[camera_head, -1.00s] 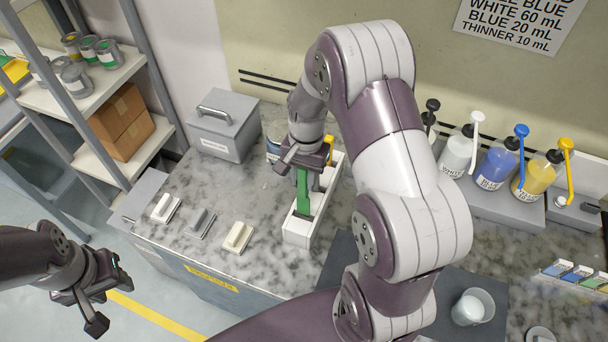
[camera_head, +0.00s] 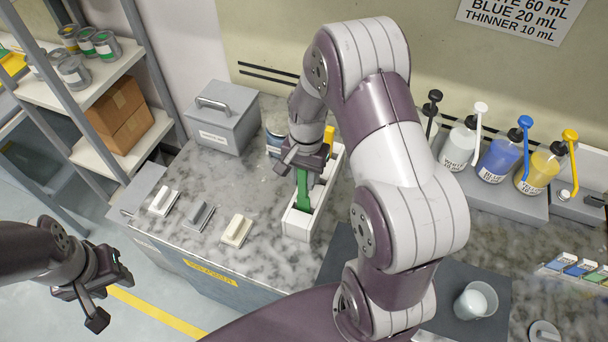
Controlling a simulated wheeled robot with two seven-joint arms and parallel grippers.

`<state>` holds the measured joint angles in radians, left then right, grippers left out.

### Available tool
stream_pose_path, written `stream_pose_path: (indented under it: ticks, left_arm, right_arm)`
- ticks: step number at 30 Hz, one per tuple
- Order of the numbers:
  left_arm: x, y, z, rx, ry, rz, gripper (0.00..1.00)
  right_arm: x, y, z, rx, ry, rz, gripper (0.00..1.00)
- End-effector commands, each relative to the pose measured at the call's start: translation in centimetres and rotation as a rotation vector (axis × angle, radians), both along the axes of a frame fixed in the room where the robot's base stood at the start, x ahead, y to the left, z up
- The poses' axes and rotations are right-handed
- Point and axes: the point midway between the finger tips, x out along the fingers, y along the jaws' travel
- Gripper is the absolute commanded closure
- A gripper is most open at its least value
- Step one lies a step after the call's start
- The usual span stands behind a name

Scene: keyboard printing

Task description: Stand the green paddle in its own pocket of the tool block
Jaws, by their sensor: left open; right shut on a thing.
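The green paddle (camera_head: 303,189) hangs upright below my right gripper (camera_head: 304,163), which is shut on its upper part. The paddle's lower end is at a pocket of the white tool block (camera_head: 296,231); I cannot tell how deep it sits. A yellow tool (camera_head: 329,134) stands in the far part of the block, partly hidden by the gripper. My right arm covers the area right of the block. My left gripper (camera_head: 109,294) is open and empty, over the floor left of the bench.
Several small scrapers, such as the cream one (camera_head: 236,231), lie left of the block. A grey lidded box (camera_head: 222,118) stands behind them. Pump bottles, including the blue one (camera_head: 498,160), stand at right. A cup (camera_head: 475,301) is on the dark mat.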

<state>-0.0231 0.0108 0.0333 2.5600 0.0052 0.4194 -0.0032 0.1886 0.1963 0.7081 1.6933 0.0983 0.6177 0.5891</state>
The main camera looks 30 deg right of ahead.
Motion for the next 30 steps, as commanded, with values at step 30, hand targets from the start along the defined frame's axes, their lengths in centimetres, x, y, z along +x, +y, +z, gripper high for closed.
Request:
stream_pose_path:
  ticks: [30]
  left_arm:
    - [0.0, 0.0, -3.1, 0.000, 0.000, 0.000, 0.57]
  right_arm:
    - [0.0, 0.0, -4.8, 0.000, 0.000, 0.000, 1.00]
